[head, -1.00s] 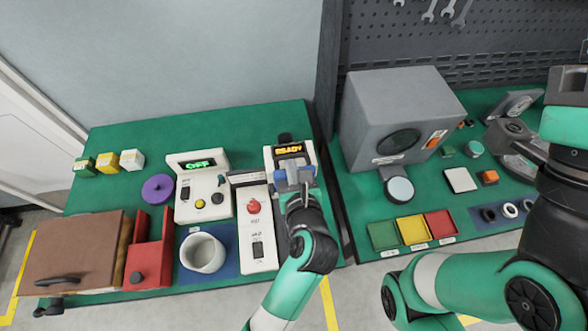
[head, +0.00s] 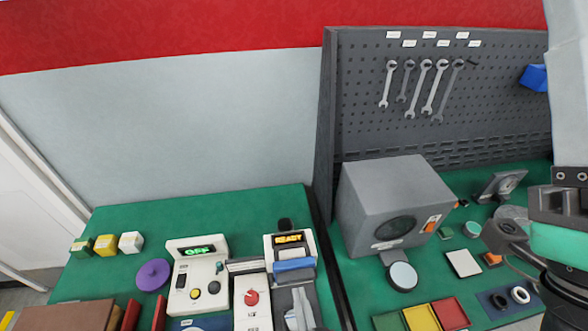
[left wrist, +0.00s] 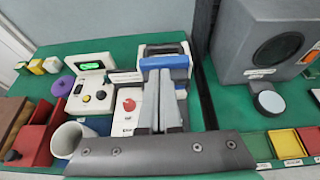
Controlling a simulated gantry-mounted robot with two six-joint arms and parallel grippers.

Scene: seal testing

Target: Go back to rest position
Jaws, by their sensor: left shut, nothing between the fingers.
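My left gripper (head: 300,302) shows at the bottom middle of the head view, in front of the white tester with the yellow READY display (head: 289,239). In the left wrist view its grey fingers (left wrist: 159,82) are together with nothing between them. They overlap the tester's blue part (left wrist: 180,68) in that picture; I cannot tell whether they touch it. The blue part also shows in the head view (head: 293,270).
Left of the tester are a panel with a red knob (head: 251,298), a box with a green OFF display (head: 197,250) and a purple disc (head: 153,274). A grey machine (head: 397,200) stands to the right. A white cup (left wrist: 68,138) and red holder (left wrist: 42,137) are at left.

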